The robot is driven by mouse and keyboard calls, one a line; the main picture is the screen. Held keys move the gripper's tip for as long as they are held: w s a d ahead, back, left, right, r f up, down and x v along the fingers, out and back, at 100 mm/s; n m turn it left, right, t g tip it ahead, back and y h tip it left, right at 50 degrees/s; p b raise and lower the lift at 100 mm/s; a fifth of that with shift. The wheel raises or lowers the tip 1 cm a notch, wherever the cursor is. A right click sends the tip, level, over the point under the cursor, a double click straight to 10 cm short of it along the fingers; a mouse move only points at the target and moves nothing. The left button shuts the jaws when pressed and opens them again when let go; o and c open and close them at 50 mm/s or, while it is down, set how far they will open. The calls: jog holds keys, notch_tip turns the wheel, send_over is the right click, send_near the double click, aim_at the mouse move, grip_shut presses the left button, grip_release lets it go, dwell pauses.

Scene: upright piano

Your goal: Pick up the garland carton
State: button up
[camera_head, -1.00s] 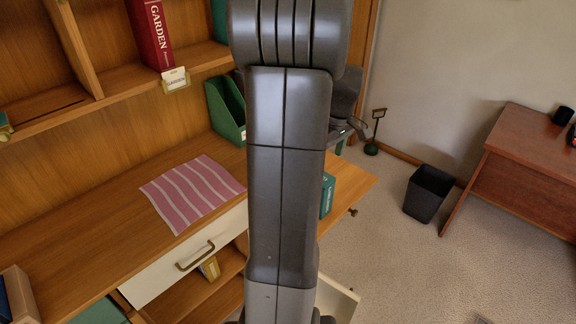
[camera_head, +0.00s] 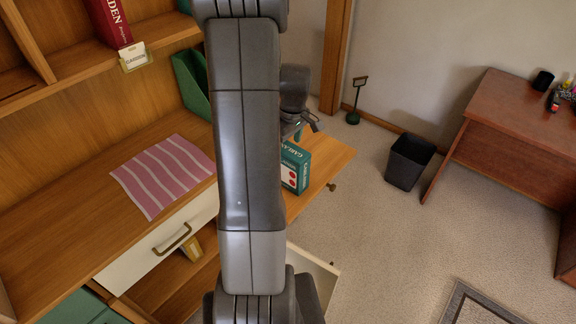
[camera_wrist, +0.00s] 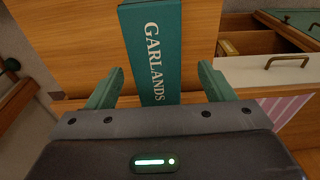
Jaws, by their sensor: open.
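The garland carton (camera_head: 294,167) is a teal box with white lettering and red dots. It stands near the right end of the wooden desktop, partly hidden behind my arm in the head view. In the wrist view the carton (camera_wrist: 163,50), marked "GARLANDS", lies between the two green fingers of my gripper (camera_wrist: 160,88). The gripper is open, with a gap visible on each side of the carton. In the head view my gripper (camera_head: 300,130) is just above and behind the carton; its fingers are small there.
A pink striped cloth (camera_head: 163,174) lies on the desktop (camera_head: 85,205). A green file holder (camera_head: 191,84) stands at the back. An open drawer (camera_head: 313,268) juts out below. A black bin (camera_head: 408,162) and a brown desk (camera_head: 500,140) are on the right, with carpet between.

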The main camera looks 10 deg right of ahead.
aim_at(289, 148)
jog(key=shift+w+d+f+p, duration=0.15)
jog(key=shift+f+p, duration=0.15)
jog(key=shift+f, duration=1.95)
jog(key=c, duration=1.6)
jog(key=shift+r, duration=0.15)
